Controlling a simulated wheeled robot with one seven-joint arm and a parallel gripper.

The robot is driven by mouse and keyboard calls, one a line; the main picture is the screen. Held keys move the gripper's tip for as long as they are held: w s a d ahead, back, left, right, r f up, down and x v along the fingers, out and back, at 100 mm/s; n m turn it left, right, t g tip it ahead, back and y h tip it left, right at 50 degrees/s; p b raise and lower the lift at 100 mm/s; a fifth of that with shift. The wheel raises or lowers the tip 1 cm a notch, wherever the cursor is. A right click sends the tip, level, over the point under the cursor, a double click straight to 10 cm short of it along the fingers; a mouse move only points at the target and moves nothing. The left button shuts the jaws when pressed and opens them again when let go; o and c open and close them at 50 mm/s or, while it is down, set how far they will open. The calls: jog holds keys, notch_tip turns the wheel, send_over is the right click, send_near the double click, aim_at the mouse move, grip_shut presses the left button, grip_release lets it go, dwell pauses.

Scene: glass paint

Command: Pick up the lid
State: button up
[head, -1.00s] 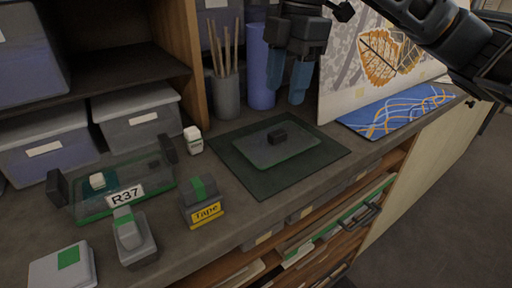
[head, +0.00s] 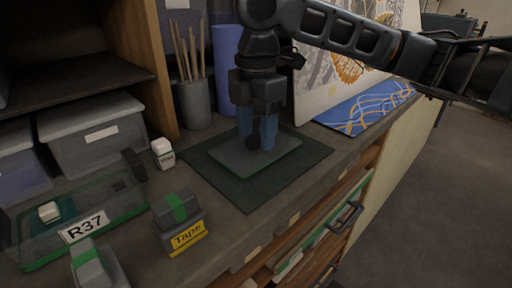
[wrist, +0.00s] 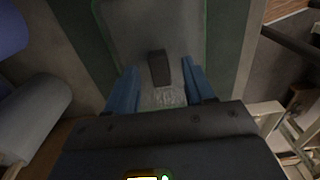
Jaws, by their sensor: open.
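The lid (head: 232,162) is a flat, clear rectangular panel with a green-tinted edge and a small dark knob. It lies flat on a dark green mat (head: 245,193). In the wrist view the lid (wrist: 127,28) fills the upper middle, and its dark knob (wrist: 159,68) stands between the fingers. My gripper (head: 258,146) points down over the lid with its blue fingertips on either side of the knob, close to the lid's surface. The gripper (wrist: 158,88) is open, with a gap on each side of the knob. In the head view the fingers partly hide the knob.
A clear box marked R37 (head: 85,205), a Tape block (head: 180,222) and a small white bottle (head: 163,152) stand to the left. A cup of sticks (head: 194,100) and a blue roll (head: 224,65) stand behind. A leaning picture and blue patterned sheet (head: 368,106) are at right.

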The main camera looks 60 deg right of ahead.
jog(key=shift+f, duration=0.15)
grip_shut()
dwell(0.4)
